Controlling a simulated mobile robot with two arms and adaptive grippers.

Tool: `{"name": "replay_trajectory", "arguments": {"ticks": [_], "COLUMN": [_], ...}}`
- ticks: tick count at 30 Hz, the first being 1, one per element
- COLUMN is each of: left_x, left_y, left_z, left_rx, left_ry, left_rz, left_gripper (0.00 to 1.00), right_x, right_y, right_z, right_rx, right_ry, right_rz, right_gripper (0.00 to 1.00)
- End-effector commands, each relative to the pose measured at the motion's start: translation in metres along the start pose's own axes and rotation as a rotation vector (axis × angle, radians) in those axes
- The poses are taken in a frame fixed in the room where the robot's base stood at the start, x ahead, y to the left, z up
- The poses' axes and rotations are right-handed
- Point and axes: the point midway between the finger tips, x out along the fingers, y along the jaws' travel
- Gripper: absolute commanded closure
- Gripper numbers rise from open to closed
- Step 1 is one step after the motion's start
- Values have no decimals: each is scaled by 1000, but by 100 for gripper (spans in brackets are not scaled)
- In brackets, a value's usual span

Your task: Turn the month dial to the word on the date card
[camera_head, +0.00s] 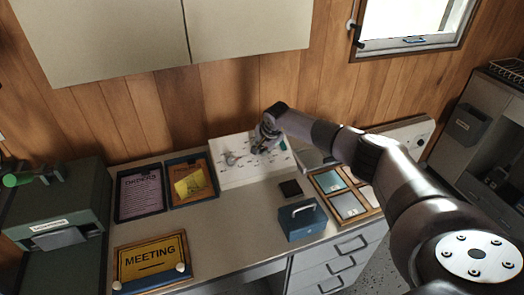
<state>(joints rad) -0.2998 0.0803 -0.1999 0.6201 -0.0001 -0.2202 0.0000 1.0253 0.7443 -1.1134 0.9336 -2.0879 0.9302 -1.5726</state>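A white board (236,178) with small dark marks stands tilted at the back of the counter against the wall. A grey knob-like part (231,158) shows on its left half. The words on it are too small to read, so I cannot tell which part is the month dial. My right gripper (264,145) is over the upper right half of the board and hides part of it. I cannot tell whether it touches a dial or whether its fingers are shut. A yellow card (190,184) lies in a dark tray; I cannot tell if it is the date card. My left gripper is out of view.
A tray with a purple sheet (140,192), a yellow "MEETING" sign (151,259), a blue box with a handle (302,220), a small dark square (290,189) and a compartment tray (347,206) are on the counter. The counter's middle (235,218) is clear. Cupboards (120,40) hang above.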

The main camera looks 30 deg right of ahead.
Motion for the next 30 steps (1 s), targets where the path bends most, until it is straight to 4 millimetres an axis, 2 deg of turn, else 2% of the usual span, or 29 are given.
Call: {"name": "replay_trajectory", "arguments": {"ticks": [18, 30], "left_x": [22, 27], "left_y": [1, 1], "left_z": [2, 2], "left_rx": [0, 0], "left_ry": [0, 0], "left_rz": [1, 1], "left_gripper": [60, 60], "right_x": [1, 0], "right_y": [2, 1], "right_z": [0, 0], "right_rx": [560, 773], "right_ry": [1, 0], "right_rz": [-25, -36], "right_gripper": [100, 100]}}
